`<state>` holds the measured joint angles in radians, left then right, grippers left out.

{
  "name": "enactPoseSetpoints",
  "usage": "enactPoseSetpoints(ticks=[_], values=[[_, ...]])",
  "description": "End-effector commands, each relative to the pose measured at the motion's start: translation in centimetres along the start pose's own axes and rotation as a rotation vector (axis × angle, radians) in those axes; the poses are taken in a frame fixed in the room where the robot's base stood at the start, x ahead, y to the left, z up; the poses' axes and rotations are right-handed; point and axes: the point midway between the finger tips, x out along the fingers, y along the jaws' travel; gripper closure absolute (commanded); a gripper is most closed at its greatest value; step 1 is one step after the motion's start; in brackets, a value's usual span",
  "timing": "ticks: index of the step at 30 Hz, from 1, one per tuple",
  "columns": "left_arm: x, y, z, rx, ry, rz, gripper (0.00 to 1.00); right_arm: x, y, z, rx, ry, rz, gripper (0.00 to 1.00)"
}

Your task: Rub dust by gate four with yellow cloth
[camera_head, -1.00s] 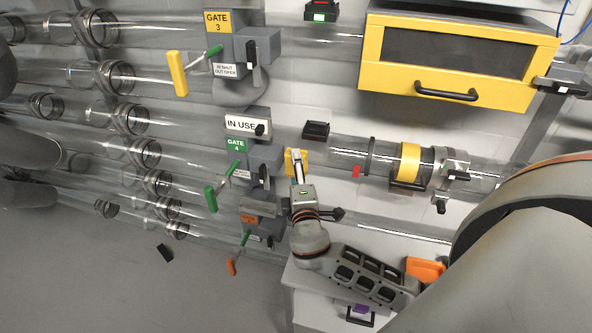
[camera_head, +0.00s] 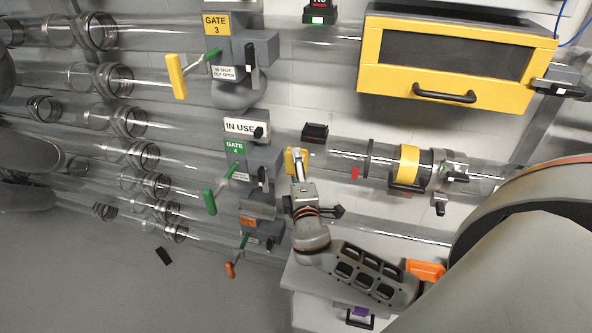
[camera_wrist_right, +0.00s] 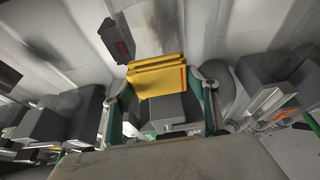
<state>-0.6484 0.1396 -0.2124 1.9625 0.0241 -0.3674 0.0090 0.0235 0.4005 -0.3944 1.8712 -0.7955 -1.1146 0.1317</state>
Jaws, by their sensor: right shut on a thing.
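Gate four has a green "GATE 4" sign (camera_head: 235,148), a grey housing (camera_head: 264,158) and a green handle (camera_head: 209,201). My right gripper (camera_head: 297,165) is just right of that housing. It is shut on the yellow cloth (camera_head: 291,163), a folded block that also shows between the fingers in the right wrist view (camera_wrist_right: 157,72). The cloth is close to the clear tube by the gate; I cannot tell whether it touches. I cannot make out the dust clearly. My left gripper is not in view; only grey arm parts show at the left edge.
A small black box (camera_head: 315,132) sits above the cloth. A yellow-banded tube section (camera_head: 409,166) lies to the right, below a yellow-framed cabinet (camera_head: 371,50). Gate three's yellow handle (camera_head: 176,75) and an orange handle (camera_head: 230,269) stick out. Floor at lower left is mostly clear.

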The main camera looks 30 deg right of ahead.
Motion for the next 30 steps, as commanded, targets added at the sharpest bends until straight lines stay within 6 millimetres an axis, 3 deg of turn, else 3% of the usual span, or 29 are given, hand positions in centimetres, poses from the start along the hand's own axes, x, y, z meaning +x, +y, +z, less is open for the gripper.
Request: enactPoseSetpoints(ticks=[8, 21, 30], values=[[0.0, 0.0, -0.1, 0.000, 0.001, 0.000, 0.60, 0.2, 0.0, 0.3, -0.001, -0.001, 0.000, 0.59], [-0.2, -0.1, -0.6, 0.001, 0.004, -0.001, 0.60, -1.2, 0.0, 3.1, 0.000, 0.000, -0.001, 0.59], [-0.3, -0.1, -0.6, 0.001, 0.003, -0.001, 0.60, -1.4, 0.0, 3.8, 0.000, -0.001, 0.000, 0.59]])
